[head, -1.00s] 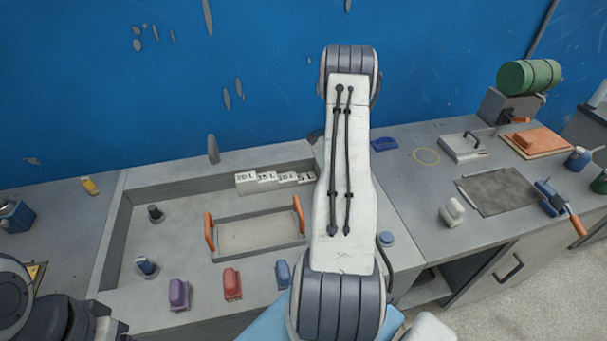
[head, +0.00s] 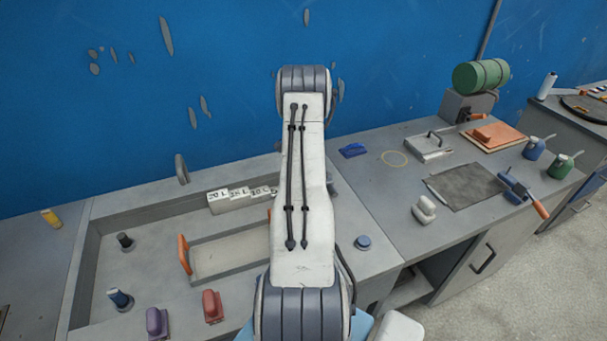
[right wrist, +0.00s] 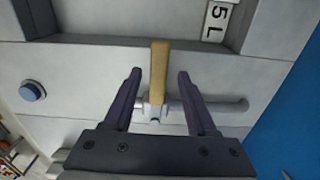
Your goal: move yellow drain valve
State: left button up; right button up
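The drain valve (right wrist: 158,56) shows in the right wrist view as a dull yellow lever handle on a pale metal body with a pipe running to the right. My right gripper (right wrist: 159,76) is open, with one dark finger on each side of the handle and a gap visible on both sides. In the head view my right arm stands in front of that area, so the valve and the right gripper are hidden there. My left gripper is not in view.
The sink-like basin (head: 91,262) holds a tray with orange handles (head: 184,254) and number-labelled blocks (head: 240,200). A blue round knob (right wrist: 32,90) is left of the valve. A small yellow object (head: 51,218) lies at the far left. The blue wall (right wrist: 292,120) stands close on the right.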

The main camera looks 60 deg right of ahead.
jog(key=shift+w+r, duration=0.1)
jog(key=shift+r, duration=0.45)
notch_tip(320, 180, up, 9)
jog(key=b, duration=0.2)
jog(key=shift+r+b, duration=0.2)
jog(key=shift+b, duration=0.1)
